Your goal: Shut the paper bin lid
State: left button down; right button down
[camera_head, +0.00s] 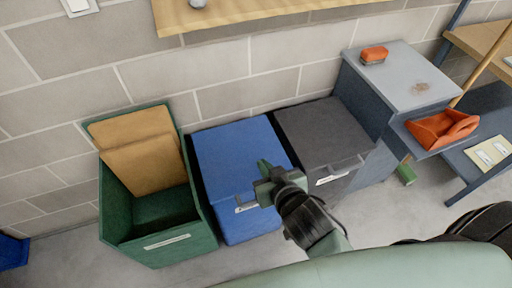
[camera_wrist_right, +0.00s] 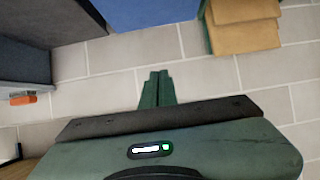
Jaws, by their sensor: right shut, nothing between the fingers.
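Three bins stand in a row against the wall. The blue bin (camera_head: 235,150) is in the middle with its lid down flat; it also shows at the top of the right wrist view (camera_wrist_right: 150,12). The dark grey bin (camera_head: 320,130) on its right also looks shut. The green bin (camera_head: 160,245) on the left is open, with brown cardboard (camera_head: 145,160) standing inside. I cannot read the labels to tell which is for paper. My right gripper (camera_head: 264,180) is shut and empty, over the blue bin's front right part; contact is unclear. Its closed fingers show in the wrist view (camera_wrist_right: 157,88).
A grey cabinet (camera_head: 400,75) right of the bins carries an orange brush (camera_head: 374,55). An orange scoop-like item (camera_head: 442,128) and a green block (camera_head: 405,174) are nearby. A wooden shelf (camera_head: 230,14) runs along the wall above. Floor is bare before the bins.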

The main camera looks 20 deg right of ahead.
pick_arm(q)
jog(key=shift+s+a+r+p, duration=0.1)
jog(key=shift+s+r+p, duration=0.2)
jog(key=shift+r+p, duration=0.25)
jog(key=shift+s+a+r+p, duration=0.1)
jog(key=shift+s+r+p, duration=0.25)
jog(key=shift+r, duration=0.2)
pick_arm(e)
jog(key=w+f, duration=0.7)
jog(key=f, duration=0.2)
jog(key=shift+w, duration=0.15)
